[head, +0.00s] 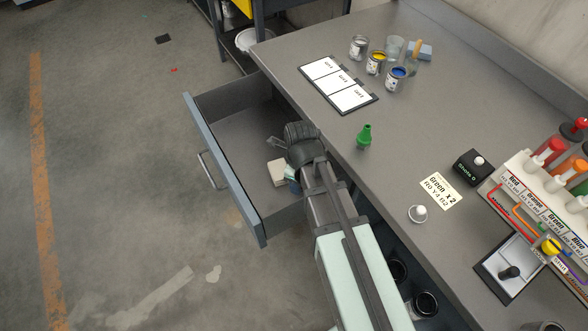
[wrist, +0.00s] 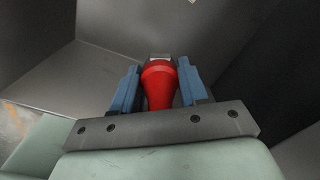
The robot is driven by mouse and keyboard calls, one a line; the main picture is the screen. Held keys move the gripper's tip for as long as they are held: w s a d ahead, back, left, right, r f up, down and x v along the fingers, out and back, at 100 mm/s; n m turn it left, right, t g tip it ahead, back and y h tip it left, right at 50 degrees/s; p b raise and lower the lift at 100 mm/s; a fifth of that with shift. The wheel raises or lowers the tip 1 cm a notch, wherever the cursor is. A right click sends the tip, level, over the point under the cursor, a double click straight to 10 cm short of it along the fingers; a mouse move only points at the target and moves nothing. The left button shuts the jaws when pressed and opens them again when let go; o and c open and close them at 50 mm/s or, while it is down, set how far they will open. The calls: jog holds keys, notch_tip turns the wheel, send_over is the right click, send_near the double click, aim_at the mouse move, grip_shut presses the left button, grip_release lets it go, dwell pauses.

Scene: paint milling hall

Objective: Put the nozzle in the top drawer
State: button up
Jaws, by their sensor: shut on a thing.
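The open drawer (head: 225,165) with a blue-grey front juts out from the desk's left side in the head view. Its grey inside (wrist: 95,75) surrounds the gripper in the wrist view. A red nozzle (wrist: 160,86) sits between the two blue fingers of my gripper (wrist: 159,72), which is shut on it. In the head view my gripper (head: 291,174) is over the drawer's near right part. The nozzle is hidden there behind my arm. I cannot tell whether the nozzle touches the drawer floor.
A pale block (head: 277,171) shows beside the gripper. The drawer's left part is clear.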

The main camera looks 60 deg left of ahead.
aim_at(299, 197)
jog(key=shift+f, duration=4.75)
jog(key=shift+f, duration=0.1)
jog(key=o, duration=1.1)
jog(key=shift+c, duration=0.2)
jog(key=shift+r, duration=6.1)
